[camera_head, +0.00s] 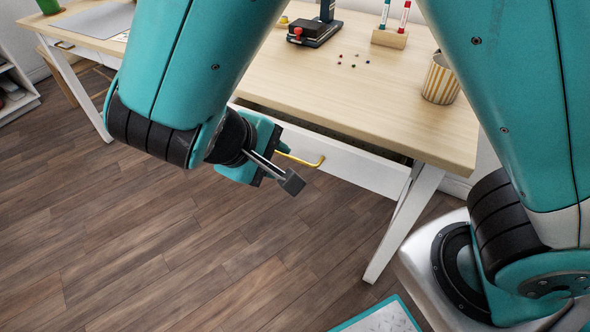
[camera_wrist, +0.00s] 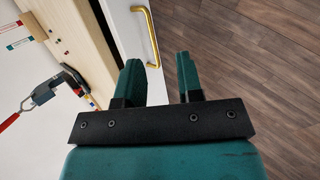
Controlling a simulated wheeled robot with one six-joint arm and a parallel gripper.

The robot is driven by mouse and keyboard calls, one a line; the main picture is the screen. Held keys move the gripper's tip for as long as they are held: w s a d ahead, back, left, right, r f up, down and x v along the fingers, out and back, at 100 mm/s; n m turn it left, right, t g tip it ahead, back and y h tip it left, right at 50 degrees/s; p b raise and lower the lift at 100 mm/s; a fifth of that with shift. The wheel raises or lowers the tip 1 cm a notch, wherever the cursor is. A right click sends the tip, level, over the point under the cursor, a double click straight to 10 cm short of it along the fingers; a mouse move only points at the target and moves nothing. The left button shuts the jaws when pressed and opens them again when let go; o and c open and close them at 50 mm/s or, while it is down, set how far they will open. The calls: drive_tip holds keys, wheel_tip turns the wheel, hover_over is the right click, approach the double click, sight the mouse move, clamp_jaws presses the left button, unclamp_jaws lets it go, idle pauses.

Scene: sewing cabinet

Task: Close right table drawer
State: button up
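The right table drawer (camera_head: 362,168) has a white front and stands partly pulled out. A dark gap shows between its front and the tabletop edge. Its yellow handle (camera_head: 314,163) is partly hidden behind my gripper (camera_head: 288,172), which is in front of the drawer. In the wrist view the drawer front (camera_wrist: 124,22) is at upper left and the handle (camera_wrist: 153,38) lies just beyond the fingertips, nearer the left finger. My gripper (camera_wrist: 160,76) is open there, with nothing between its fingers. I cannot tell whether a finger touches the drawer.
The wooden tabletop (camera_head: 400,115) holds a striped cup (camera_head: 440,80), a stand with tubes (camera_head: 389,38), a dark device (camera_head: 315,32) and several small beads. A white table leg (camera_head: 402,225) stands right of the drawer. The wooden floor (camera_head: 200,250) in front is clear.

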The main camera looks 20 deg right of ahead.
sight(294, 158)
drive_tip(key=s+a+f+t+h+b, duration=0.2)
drive_tip(key=a+f+t+h+b, duration=0.1)
drive_tip(key=a+f+t+h, duration=0.25)
drive_tip(key=shift+n+t, duration=0.3)
drive_tip(key=shift+t, duration=0.35)
drive_tip(key=b+x, duration=0.3)
drive_tip(key=x, duration=0.2)
drive_tip(key=b+x, duration=0.3)
drive_tip(key=x, duration=0.2)
drive_tip(key=f+b+x, duration=0.1)
drive_tip(key=b+x, duration=0.3)
drive_tip(key=x, duration=0.2)
drive_tip(key=shift+s, duration=0.15)
drive_tip(key=shift+a, duration=0.1)
clamp_jaws()
